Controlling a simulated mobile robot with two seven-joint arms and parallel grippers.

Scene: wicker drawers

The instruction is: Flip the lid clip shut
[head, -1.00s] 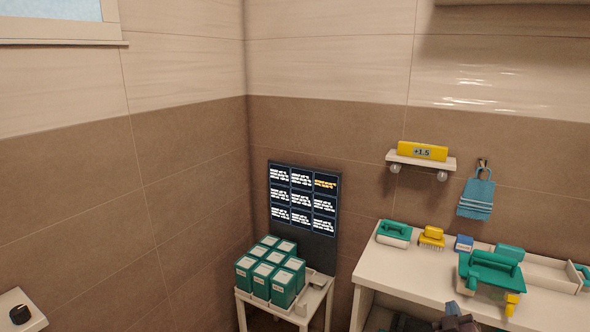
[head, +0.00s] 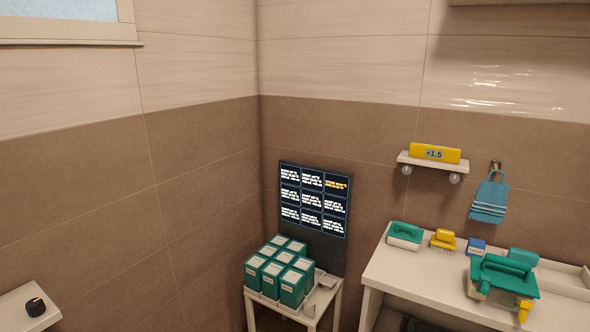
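A box with a green handled lid (head: 505,270) stands on the white table at the right. A yellow clip (head: 524,311) hangs at its front right corner, below the lid's edge. The clip is small, and I cannot tell whether it is latched. Neither of my grippers shows in the head view.
On the white table (head: 410,275) are a green-handled block (head: 404,235), a yellow brush (head: 443,240), a small blue box (head: 476,246) and another green item (head: 523,257). A low stand (head: 318,306) at the left holds several green boxes. The table's front left is clear.

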